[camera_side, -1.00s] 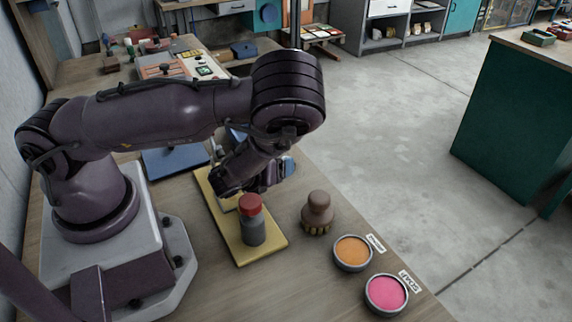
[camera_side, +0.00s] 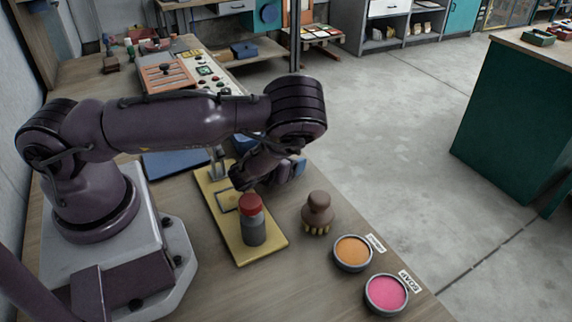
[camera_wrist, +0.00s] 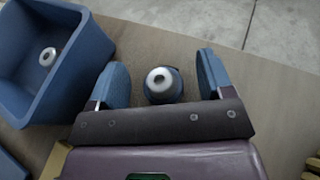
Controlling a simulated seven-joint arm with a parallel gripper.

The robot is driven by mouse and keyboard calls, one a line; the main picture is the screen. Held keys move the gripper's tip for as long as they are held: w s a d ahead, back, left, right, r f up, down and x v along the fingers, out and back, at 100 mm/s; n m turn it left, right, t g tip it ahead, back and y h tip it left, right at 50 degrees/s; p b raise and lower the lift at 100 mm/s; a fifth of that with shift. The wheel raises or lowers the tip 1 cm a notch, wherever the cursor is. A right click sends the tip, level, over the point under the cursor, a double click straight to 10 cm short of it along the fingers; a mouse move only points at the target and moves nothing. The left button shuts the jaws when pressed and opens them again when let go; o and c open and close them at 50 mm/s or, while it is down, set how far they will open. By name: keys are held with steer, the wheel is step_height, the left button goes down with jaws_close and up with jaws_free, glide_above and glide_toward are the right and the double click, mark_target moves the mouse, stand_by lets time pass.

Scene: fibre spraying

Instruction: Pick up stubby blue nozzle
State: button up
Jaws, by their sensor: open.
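In the wrist view a stubby blue nozzle (camera_wrist: 161,86) with a pale metal ring and dark centre hole stands on the table, seen from above. My gripper (camera_wrist: 162,66) is open, with one blue finger to the left of the nozzle and one to the right. Gaps show on both sides, so neither finger appears to touch it. In the side view my gripper (camera_side: 290,170) is low over the table beyond the yellow board, mostly behind my wrist. The nozzle cannot be made out there.
A blue bin (camera_wrist: 84,75) with another metal-ringed piece (camera_wrist: 48,57) inside stands close left of my fingers. A yellow board (camera_side: 262,247) holds a red-capped bottle (camera_side: 252,222). A brown brush (camera_side: 318,212), an orange pot (camera_side: 353,252) and a pink pot (camera_side: 386,293) stand nearer the camera.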

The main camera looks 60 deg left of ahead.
steer(key=c, duration=1)
steer(key=shift+c, duration=0.2)
steer(key=shift+r, duration=0.1)
